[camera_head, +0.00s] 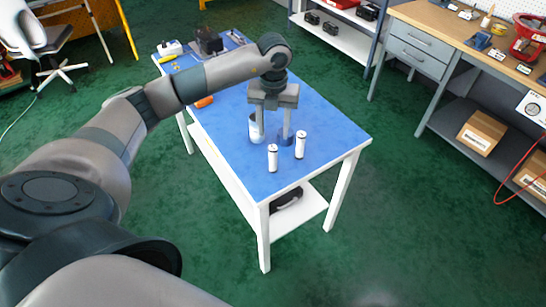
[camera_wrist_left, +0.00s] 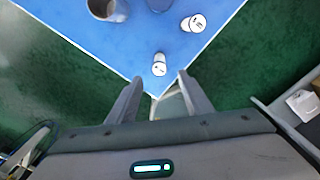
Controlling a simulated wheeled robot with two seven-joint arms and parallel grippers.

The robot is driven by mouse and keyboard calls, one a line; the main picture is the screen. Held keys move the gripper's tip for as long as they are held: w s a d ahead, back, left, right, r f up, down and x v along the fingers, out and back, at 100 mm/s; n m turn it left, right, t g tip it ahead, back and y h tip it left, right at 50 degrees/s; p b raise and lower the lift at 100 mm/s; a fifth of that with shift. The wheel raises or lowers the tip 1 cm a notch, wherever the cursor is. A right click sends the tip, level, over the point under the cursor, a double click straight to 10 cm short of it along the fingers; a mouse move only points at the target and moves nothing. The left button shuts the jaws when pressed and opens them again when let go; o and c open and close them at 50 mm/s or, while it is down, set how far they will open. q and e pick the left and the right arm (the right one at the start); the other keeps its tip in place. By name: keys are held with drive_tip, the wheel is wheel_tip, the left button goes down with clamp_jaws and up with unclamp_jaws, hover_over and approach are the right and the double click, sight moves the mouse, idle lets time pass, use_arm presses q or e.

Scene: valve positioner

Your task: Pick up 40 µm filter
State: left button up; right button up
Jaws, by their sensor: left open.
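Two white cylinders with dark marks on top stand upright on the blue table (camera_head: 334,137). The nearer cylinder (camera_head: 272,158) is at the table's near corner, and the other cylinder (camera_head: 300,145) is to its right. Their labels are too small to tell which is the 40 µm filter. My left gripper (camera_head: 272,131) points down over the table, open and empty. In the left wrist view, the near cylinder (camera_wrist_left: 159,65) shows just beyond the gap between the fingertips (camera_wrist_left: 160,78), and the other cylinder (camera_wrist_left: 194,22) lies farther right. My right gripper is out of view.
A grey-white cup (camera_head: 255,128) and a small blue round item (camera_head: 285,138) stand close by the left fingers. A dark device (camera_head: 208,40) and tools are at the table's far end. The table's right part is clear. A workbench (camera_head: 440,30) stands at right.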

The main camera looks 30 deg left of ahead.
sight(273, 147)
use_arm(q)
drive_tip(key=shift+f, duration=1)
wheel_tip(273, 147, down, 2)
drive_tip(key=p, duration=0.3)
drive_tip(key=shift+a+f, duration=0.1)
wheel_tip(273, 147, down, 2)
drive_tip(key=shift+p, duration=0.35)
drive_tip(key=shift+f, duration=0.45)
clamp_jaws()
